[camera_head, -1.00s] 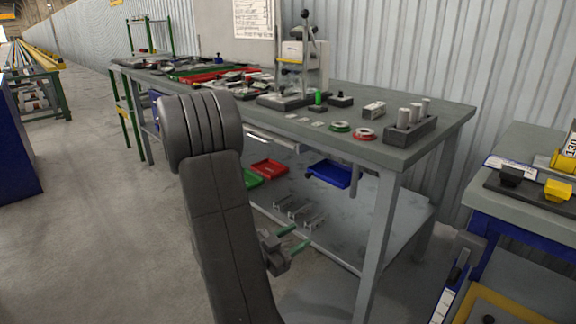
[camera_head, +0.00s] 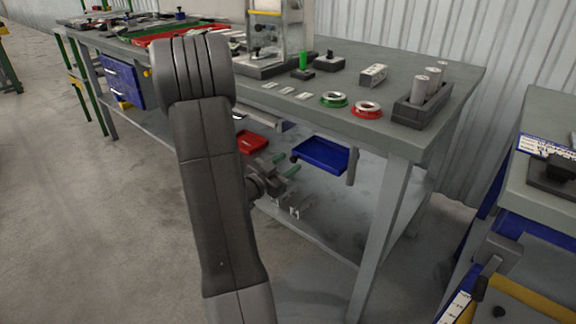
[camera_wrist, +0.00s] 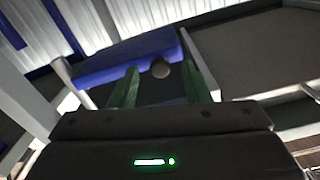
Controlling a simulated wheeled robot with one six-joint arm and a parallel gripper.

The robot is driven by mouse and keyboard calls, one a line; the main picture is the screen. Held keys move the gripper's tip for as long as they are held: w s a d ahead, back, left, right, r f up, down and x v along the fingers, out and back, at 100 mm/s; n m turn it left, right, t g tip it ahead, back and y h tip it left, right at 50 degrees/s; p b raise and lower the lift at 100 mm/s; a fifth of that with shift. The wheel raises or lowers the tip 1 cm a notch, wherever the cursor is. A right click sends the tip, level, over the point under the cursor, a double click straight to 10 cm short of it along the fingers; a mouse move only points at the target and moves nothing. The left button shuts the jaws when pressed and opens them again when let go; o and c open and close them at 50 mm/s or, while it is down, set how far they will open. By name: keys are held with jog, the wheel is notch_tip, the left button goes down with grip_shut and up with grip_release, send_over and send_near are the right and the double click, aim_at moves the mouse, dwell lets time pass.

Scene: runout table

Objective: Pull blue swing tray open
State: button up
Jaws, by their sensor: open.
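The blue swing tray (camera_head: 322,155) hangs under the right part of the workbench top, beside a grey post at its right end. A small dark round knob (camera_head: 294,157) sits at its left edge. My gripper (camera_head: 287,166) is just left of the tray, below the bench top, with green fingertips pointing toward it. In the wrist view the blue tray (camera_wrist: 130,57) is ahead. The knob (camera_wrist: 160,68) shows between the two green fingers of my gripper (camera_wrist: 160,85). The fingers are apart and hold nothing; I cannot tell whether either touches the knob.
The bench top (camera_head: 437,70) is above my gripper, with a front leg (camera_head: 387,215) to the right. A red tray (camera_head: 250,142) lies behind my arm on the left. Metal brackets (camera_head: 295,211) stand on the lower shelf. Another table (camera_head: 548,210) stands at right.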

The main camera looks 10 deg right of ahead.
jog(key=shift+w+d, duration=0.3)
jog(key=shift+d, duration=0.15)
grip_shut()
jog(key=shift+s, duration=0.1)
